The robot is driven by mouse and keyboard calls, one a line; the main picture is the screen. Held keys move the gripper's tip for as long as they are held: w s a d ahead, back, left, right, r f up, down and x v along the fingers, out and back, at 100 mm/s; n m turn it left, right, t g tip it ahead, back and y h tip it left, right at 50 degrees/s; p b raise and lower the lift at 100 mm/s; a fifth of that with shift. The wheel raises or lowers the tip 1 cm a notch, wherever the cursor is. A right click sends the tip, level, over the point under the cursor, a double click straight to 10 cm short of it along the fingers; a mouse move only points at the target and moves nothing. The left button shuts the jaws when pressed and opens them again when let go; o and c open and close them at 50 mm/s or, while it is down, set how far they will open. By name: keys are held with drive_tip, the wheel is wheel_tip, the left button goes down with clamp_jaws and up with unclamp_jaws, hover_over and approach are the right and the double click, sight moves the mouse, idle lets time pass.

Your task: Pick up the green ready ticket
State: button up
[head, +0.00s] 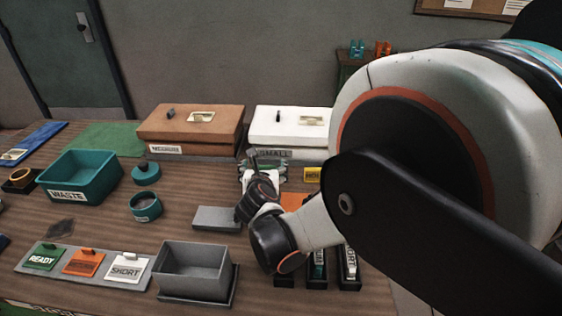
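The green READY ticket (43,258) lies at the left end of a light grey strip (83,279) at the front left of the table. It has a small dark green raised tab at its top edge. An orange ticket (84,262) and a white SHORT ticket (125,268) lie to its right on the same strip. My gripper (263,163) is far to the right of the green ticket and further back, in front of the white box. Its fingers are small and partly hidden by my wrist, so I cannot tell whether they are open or hold anything.
A grey open bin (195,272) stands right of the ticket strip. A teal WASTE bin (78,177), teal round containers (145,207) and a grey block (216,219) stand behind. A brown box (191,129) and white box (290,127) line the back. My arm hides the right side.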

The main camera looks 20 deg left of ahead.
sight(264, 166)
drive_tip(key=shift+w+a+f, duration=0.2)
drive_tip(key=shift+w+f, duration=0.05)
drive_tip(key=shift+w, duration=0.3)
drive_tip(key=shift+r, duration=0.1)
drive_tip(key=shift+c, duration=0.6)
drive_tip(key=c, duration=0.7)
wheel_tip(264, 166, up, 19)
drive_tip(key=p, duration=0.7)
drive_tip(key=w+d+f+m+t+h, duration=0.1)
drive_tip(key=w+d+m+h, duration=0.15)
drive_tip(key=d, duration=1.05)
drive_tip(key=w+d+f+m+h, duration=0.2)
drive_tip(key=w+d, duration=0.2)
drive_tip(key=d, duration=0.9)
drive_tip(key=s+d+m+h, duration=0.1)
drive_tip(key=d, duration=0.7)
drive_tip(key=s+d+f+m+h, duration=0.1)
drive_tip(key=s+d+h, duration=0.1)
drive_tip(key=d, duration=0.6)
drive_tip(key=s+d+f+m+h, duration=0.1)
drive_tip(key=d, duration=0.7)
drive_tip(key=shift+s+d+f+g+h, duration=0.15)
drive_tip(key=shift+s+f+g+h, duration=0.15)
drive_tip(key=shift+s, duration=0.1)
